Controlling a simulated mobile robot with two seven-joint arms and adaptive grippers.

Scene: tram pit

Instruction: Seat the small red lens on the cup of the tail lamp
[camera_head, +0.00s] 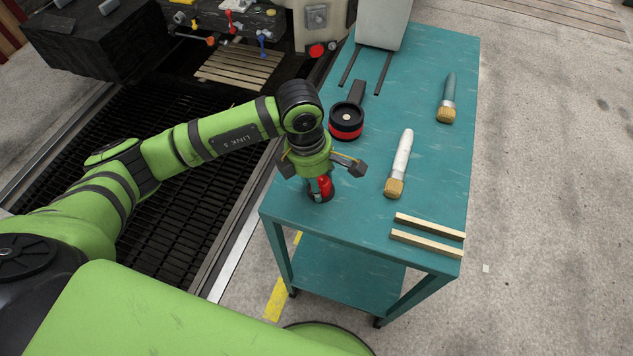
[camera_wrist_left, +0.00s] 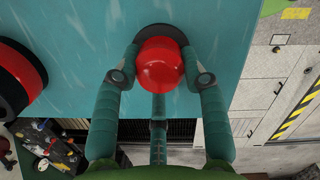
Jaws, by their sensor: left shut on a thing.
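The small red lens (camera_wrist_left: 160,65) is a glossy red dome between the two fingertips of my left gripper (camera_wrist_left: 161,77) in the left wrist view. In the head view the lens (camera_head: 325,185) is partly hidden by my left gripper (camera_head: 320,188), which is shut on it low over the near left corner of the teal table. A dark round shape (camera_wrist_left: 160,31) shows behind the lens; I cannot tell whether they touch. A red round lamp (camera_head: 316,50) sits on the pale body at the top. I cannot tell whether it is the tail lamp. My right gripper is not in view.
On the teal table (camera_head: 430,90) lie a black round handled object with a red band (camera_head: 347,132), two brushes (camera_head: 399,165) (camera_head: 448,98) and two wooden strips (camera_head: 427,240). A grey box (camera_head: 383,22) stands at the back. A dark grating (camera_head: 165,215) lies left of the table.

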